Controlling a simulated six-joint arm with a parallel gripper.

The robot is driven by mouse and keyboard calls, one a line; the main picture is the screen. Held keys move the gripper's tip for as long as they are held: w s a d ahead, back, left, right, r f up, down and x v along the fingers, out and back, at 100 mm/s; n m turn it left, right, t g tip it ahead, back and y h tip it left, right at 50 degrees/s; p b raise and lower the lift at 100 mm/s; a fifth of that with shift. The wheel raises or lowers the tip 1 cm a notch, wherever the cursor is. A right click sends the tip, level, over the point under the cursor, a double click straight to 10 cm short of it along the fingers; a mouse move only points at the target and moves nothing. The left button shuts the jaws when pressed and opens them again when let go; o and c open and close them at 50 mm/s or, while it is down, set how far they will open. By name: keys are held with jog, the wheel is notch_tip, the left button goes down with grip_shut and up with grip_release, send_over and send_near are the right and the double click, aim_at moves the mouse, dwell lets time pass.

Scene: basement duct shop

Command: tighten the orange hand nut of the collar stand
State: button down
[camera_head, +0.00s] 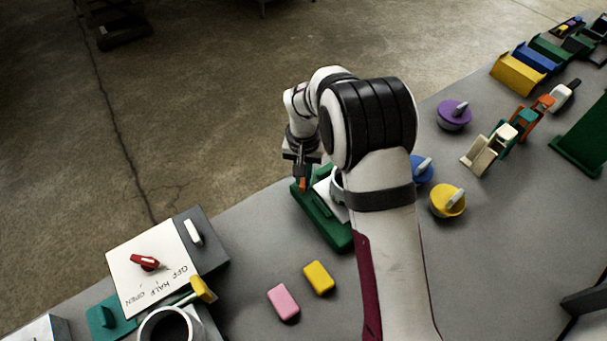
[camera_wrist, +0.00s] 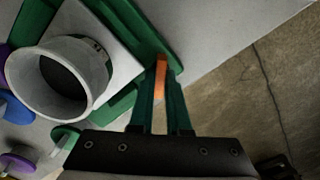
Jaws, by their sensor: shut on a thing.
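The orange hand nut (camera_wrist: 161,70) shows in the wrist view as a narrow upright strip between the two green fingers of my gripper (camera_wrist: 160,95). My gripper is shut on it. The collar stand has a green base (camera_wrist: 150,40) with a white plate and a pale round collar (camera_wrist: 104,70) to the left of the nut. In the head view my gripper (camera_head: 302,172) points down at the far left corner of the green base (camera_head: 322,222), with a bit of the orange nut (camera_head: 303,185) below it. My arm hides part of the collar (camera_head: 337,188).
A pink block (camera_head: 283,302) and a yellow block (camera_head: 319,278) lie in front of the stand. Blue, yellow (camera_head: 447,202) and purple (camera_head: 454,116) round knobs stand to the right. A white panel (camera_head: 150,262) with a red handle is at left. The bench edge runs close behind the stand.

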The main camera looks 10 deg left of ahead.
jog(key=shift+m, duration=0.3)
jog(key=m, duration=0.3)
jog(key=shift+m, duration=0.4)
jog(key=m, duration=0.4)
jog(key=shift+m, duration=0.3)
jog(key=m, duration=0.4)
jog(key=shift+m, duration=2.4)
jog(key=c, duration=0.9)
grip_release()
